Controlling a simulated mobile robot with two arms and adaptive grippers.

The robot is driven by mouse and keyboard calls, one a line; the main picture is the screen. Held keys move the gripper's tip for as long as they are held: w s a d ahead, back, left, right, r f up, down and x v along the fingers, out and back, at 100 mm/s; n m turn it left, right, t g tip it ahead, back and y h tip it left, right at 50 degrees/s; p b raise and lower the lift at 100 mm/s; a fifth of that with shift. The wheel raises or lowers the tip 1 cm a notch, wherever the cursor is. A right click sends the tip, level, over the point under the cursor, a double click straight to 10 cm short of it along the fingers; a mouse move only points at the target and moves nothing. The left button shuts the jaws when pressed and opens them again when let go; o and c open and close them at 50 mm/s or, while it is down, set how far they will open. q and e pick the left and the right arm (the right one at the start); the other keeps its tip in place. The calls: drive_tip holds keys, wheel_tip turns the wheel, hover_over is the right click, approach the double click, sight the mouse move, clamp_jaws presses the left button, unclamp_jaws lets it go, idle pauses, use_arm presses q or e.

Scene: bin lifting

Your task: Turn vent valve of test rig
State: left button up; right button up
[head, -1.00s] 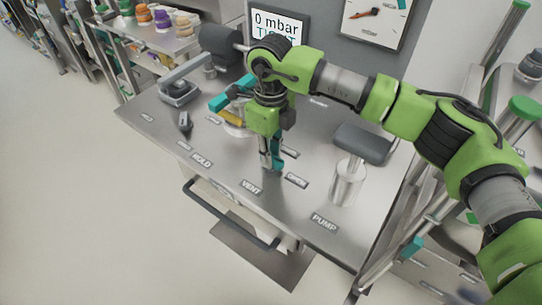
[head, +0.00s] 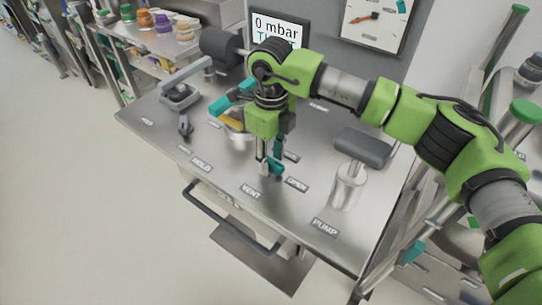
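My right gripper (head: 268,165) points down at the steel bench, just behind the VENT label (head: 251,192) and left of the OPEN label (head: 297,184). A small teal part (head: 276,169), apparently the vent valve's handle, shows right at its fingertips. The gripper hides most of the valve. I cannot tell whether the fingers are closed on the handle or only beside it. The display (head: 277,27) reads 0 mbar, with a second line partly hidden by my arm. My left gripper is not in view.
A pump with a grey padded handle (head: 362,147) stands right of the gripper. A small dark knob (head: 185,125) is near the HOLD label (head: 202,164). A test chamber with a yellow part and teal clamp (head: 234,96) sits behind. The bench front (head: 165,131) is clear at left.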

sight(271, 161)
wheel_tip(271, 161, up, 12)
idle(0.5)
drive_tip(key=shift+s+f, duration=0.1)
